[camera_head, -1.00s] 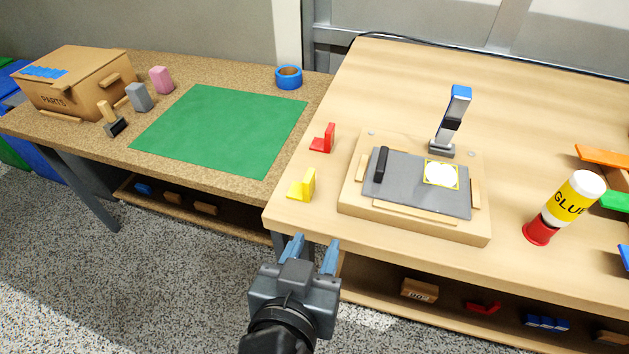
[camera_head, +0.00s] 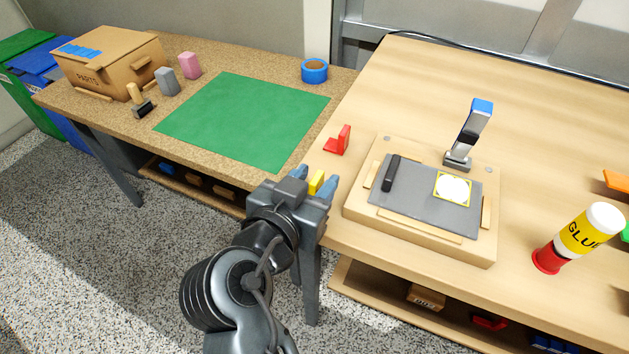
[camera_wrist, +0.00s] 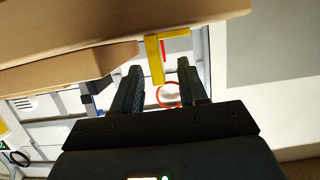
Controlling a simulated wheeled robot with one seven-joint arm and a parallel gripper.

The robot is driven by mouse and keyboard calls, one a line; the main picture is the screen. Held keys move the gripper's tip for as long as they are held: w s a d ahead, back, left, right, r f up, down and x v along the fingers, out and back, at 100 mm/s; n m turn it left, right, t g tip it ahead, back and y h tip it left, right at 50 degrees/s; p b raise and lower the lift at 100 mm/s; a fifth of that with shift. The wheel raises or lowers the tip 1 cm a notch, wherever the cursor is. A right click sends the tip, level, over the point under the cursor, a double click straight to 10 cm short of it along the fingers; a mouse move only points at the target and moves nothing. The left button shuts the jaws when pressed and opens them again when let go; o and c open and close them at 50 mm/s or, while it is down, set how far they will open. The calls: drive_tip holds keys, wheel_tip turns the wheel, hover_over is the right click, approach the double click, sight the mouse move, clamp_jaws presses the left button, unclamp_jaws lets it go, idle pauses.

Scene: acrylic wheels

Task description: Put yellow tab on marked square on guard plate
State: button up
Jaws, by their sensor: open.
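The yellow tab (camera_head: 316,182) is at the front left corner of the right table, seen between my gripper's fingers in the head view. It also shows in the wrist view (camera_wrist: 154,60) as an L-shaped piece, beyond and between the two fingertips. My gripper (camera_head: 316,181) is open, and no grip on the tab shows. The grey guard plate (camera_head: 420,211) lies in a wooden fixture (camera_head: 468,248). The marked square (camera_head: 453,188), white with a yellow border, is on the plate's right part. The tab's lower part is hidden by my gripper in the head view.
A red tab (camera_head: 338,142) stands behind the yellow one. A black bar (camera_head: 391,173) lies on the plate's left, and a blue-topped clamp (camera_head: 468,135) stands behind it. A glue bottle (camera_head: 580,236) is at right.

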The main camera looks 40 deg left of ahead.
drive_tip(key=shift+w+a+f, duration=0.15)
drive_tip(key=shift+w+f, duration=0.05)
drive_tip(key=shift+w, duration=0.4)
drive_tip(key=shift+c, duration=0.3)
clamp_jaws()
